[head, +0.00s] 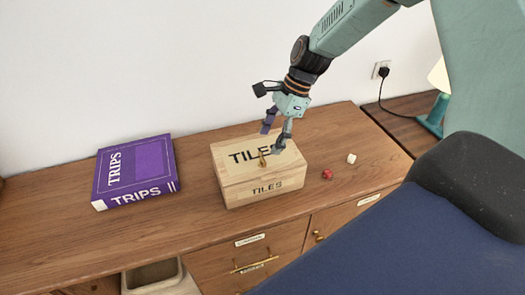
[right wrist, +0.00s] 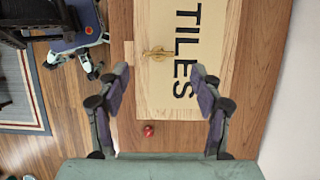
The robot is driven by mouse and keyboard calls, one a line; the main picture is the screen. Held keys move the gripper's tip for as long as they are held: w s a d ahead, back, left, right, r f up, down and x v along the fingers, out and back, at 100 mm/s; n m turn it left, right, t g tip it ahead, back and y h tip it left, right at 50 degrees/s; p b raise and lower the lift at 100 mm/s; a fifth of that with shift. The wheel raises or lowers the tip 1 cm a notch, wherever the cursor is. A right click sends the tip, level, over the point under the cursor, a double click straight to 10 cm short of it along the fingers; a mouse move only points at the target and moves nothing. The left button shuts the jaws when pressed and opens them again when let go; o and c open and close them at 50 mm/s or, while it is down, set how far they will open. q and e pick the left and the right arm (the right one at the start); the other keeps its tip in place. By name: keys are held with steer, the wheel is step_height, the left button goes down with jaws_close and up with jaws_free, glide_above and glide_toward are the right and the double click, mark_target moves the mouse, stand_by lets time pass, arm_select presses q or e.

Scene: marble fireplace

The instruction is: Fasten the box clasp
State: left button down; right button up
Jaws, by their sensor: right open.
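The light wooden box (head: 230,187) marked TILES stands on the wooden sideboard, its lid down. Its brass clasp (head: 263,160) is near the front edge of the lid top; it also shows in the right wrist view (right wrist: 158,53). There it looks swung back over the lid, but its exact angle is too small to tell. My right gripper (head: 276,140) is open and empty, pointing down over the lid. In the right wrist view its two fingers (right wrist: 160,75) are wide apart, with the clasp between and a little beyond their tips. My left gripper is not in view.
A purple TRIPS game box (head: 135,172) lies left on the sideboard (head: 190,222). A red die (head: 327,174) and a white die (head: 351,158) lie right of the wooden box. A lamp (head: 436,112) stands far right. The wall is close behind.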

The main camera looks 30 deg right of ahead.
mark_target(262, 157)
steer(key=x, duration=0.2)
steer(key=b+x, duration=0.1)
steer(key=x, duration=0.2)
steer(key=shift+s, duration=0.2)
steer(key=shift+w+f, duration=0.25)
steer(key=shift+f, duration=0.1)
steer(key=shift+s+a+r, duration=0.15)
steer(key=shift+s, duration=0.05)
steer(key=shift+s+a+r, duration=0.1)
steer(key=shift+r, duration=0.05)
steer(key=shift+c, duration=1.1)
steer(key=shift+w, duration=0.25)
steer(key=c, duration=0.4)
steer(key=shift+s, duration=0.1)
steer(key=c, duration=0.5)
steer(key=shift+c, duration=0.2)
